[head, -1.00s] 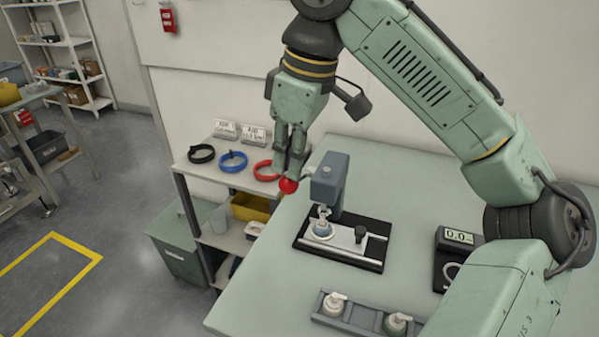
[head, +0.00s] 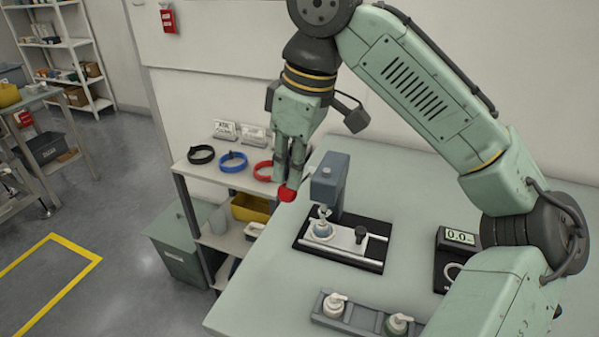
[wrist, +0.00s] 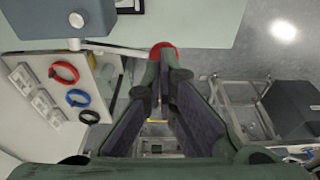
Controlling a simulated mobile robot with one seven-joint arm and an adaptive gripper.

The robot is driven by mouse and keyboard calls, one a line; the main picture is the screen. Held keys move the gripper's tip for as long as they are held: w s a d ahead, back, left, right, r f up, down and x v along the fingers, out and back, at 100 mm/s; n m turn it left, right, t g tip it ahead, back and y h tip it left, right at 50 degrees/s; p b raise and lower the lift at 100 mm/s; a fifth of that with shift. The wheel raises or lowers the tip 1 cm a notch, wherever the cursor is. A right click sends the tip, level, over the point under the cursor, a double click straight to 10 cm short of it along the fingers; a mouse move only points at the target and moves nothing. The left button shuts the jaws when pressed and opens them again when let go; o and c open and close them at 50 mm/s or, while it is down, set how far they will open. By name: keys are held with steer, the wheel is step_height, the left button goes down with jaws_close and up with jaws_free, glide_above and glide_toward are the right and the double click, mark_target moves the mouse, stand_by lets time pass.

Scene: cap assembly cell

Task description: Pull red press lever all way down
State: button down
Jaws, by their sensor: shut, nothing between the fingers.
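The press (head: 329,182) is a blue-grey head on a black base on the table. Its lever ends in a red ball knob (head: 287,194), to the left of the press head. My gripper (head: 288,182) points down with its fingers shut and its tips at the top of the knob, seemingly touching it. In the wrist view the red knob (wrist: 163,49) shows just past the fingertips, partly hidden by them. The lever's grey rod (wrist: 115,48) runs from the press head (wrist: 65,18) toward the knob.
A side shelf (head: 205,172) with black, blue and red rings stands behind and left of the knob. A gauge (head: 458,240) with a display sits at the right. A tray (head: 365,318) with two pump caps lies at the front. The table's front-left area is clear.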

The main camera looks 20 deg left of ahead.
steer(key=shift+s+f, duration=0.15)
steer(key=shift+f, duration=0.5)
steer(key=shift+s+f+b, duration=0.25)
steer(key=shift+f+b, duration=0.15)
steer(key=shift+f, duration=0.35)
